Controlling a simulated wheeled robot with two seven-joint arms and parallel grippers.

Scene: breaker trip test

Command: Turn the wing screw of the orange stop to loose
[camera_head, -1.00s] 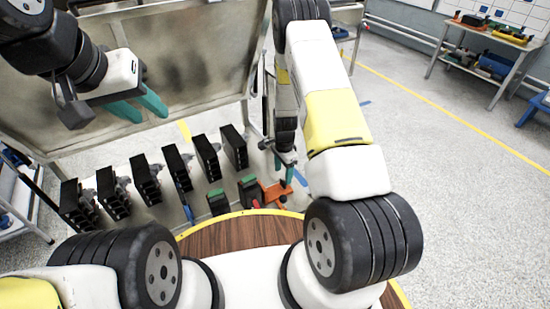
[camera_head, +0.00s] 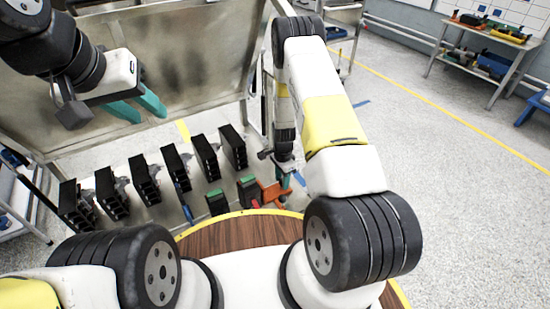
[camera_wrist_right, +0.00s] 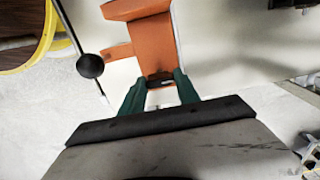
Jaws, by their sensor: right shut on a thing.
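The orange stop (camera_head: 270,192) stands at the right end of the bench, beside the red-and-black block. In the right wrist view the orange stop (camera_wrist_right: 155,42) fills the upper middle, with a small arm sticking out to the left. My right gripper (camera_head: 285,184) is at the stop, pointing down. In the wrist view its green fingers (camera_wrist_right: 160,88) are shut on the wing screw (camera_wrist_right: 160,80), a small dark piece at the stop's near end, mostly hidden between them. My left gripper (camera_head: 138,107) is raised at the upper left, open and empty, away from the stop.
Several black breakers (camera_head: 175,168) stand in a row left of the stop. A green-topped black block (camera_head: 217,202) and a red-and-black block (camera_head: 249,190) are close by. A black ball knob (camera_wrist_right: 90,66) on a rod is left of the stop. A large panel (camera_head: 190,75) rises behind.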

